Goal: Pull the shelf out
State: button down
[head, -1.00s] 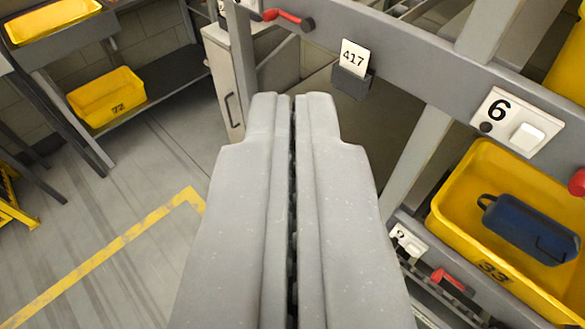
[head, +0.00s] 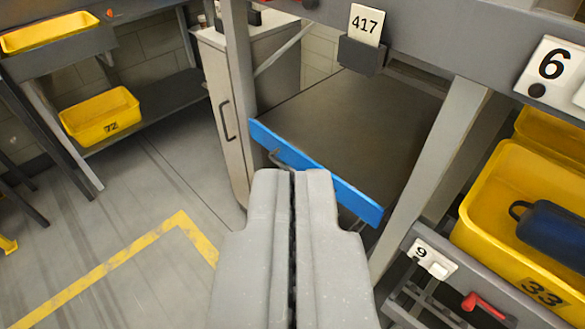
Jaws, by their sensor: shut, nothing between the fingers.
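The shelf (head: 352,118) is a flat dark panel with a blue front edge (head: 335,183), under the rack's grey beam. A small dark handle (head: 285,158) sits on the left part of the blue edge. My gripper (head: 292,172) is shut and empty, pointing toward the blue edge just below and right of the handle in the picture. Its tips overlap the blue edge in view. I cannot tell whether they touch it.
A grey post (head: 432,165) stands right of the shelf, with a yellow bin (head: 490,205) marked 33 beyond it. A pale cabinet (head: 222,85) stands to the left. The floor at left is clear around a yellow line (head: 120,270).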

aim_at(370, 134)
jog(key=u, duration=0.35)
jog(key=i, duration=0.1)
jog(key=z, duration=2.95)
jog(key=k, duration=0.8)
jog(key=u, duration=1.7)
jog(key=i, duration=0.95)
jog(key=u, duration=0.1)
